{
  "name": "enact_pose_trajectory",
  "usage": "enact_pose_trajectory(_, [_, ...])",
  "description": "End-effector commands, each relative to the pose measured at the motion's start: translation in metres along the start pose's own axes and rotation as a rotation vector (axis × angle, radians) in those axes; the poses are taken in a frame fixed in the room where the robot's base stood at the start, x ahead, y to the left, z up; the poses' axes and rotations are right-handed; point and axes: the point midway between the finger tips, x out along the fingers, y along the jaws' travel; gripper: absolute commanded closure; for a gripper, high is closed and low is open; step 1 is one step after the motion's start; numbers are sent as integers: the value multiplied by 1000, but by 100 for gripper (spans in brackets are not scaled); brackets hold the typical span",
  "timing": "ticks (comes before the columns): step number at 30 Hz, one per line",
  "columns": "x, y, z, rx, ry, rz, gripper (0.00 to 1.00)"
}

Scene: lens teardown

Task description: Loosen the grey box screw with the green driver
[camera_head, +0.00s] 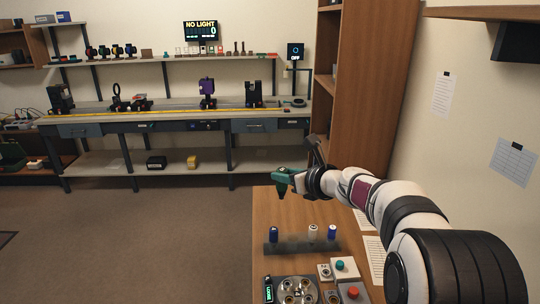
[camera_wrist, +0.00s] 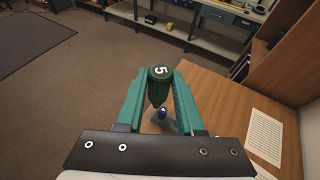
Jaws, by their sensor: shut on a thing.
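My gripper (camera_wrist: 159,78) is shut on the green driver (camera_wrist: 157,93), whose dark green handle end is marked with a white 5. My gripper (camera_head: 285,181) shows in the head view held above the far left part of the wooden table (camera_head: 265,205). The driver's shaft is hidden in the wrist view, and I cannot make it out clearly in the head view. A grey box (camera_head: 353,297) with a red knob stands at the table's front right. A small pale box (camera_head: 325,277) stands beside it. I cannot tell the screw on either.
A dark rack (camera_head: 290,250) on the table holds a blue driver (camera_head: 273,234), a white driver (camera_head: 313,231) and another blue one (camera_head: 332,233). A round plate (camera_head: 291,298) with several brass-coloured fittings lies in front. Paper sheets lie at the table's right. A tall shelf (camera_head: 355,80) stands behind.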

Motion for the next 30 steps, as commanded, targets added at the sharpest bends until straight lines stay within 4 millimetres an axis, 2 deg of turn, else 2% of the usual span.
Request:
enact_pose_trajectory(1, [8, -13, -16, -21, 4, 59, 100])
enact_pose_trajectory(3, [14, -27, -40, -63, 4, 166, 100])
enact_pose_trajectory(6, [12, -46, -84, -128, 4, 322, 100])
enact_pose_trajectory(8, [5, -54, -112, -165, 5, 410, 100])
enact_pose_trajectory(12, [-23, -71, -177, -241, 4, 591, 100])
enact_pose_trajectory(16, [-52, -78, -227, -295, 4, 717, 100])
enact_pose_trajectory(19, [-66, -80, -250, -320, 5, 775, 100])
enact_pose_trajectory(23, [-74, -80, -261, -323, 2, 785, 100])
enact_pose_trajectory(26, [-75, -78, -263, -294, 4, 718, 100])
enact_pose_trajectory(30, [-74, -74, -270, -212, 5, 527, 100])
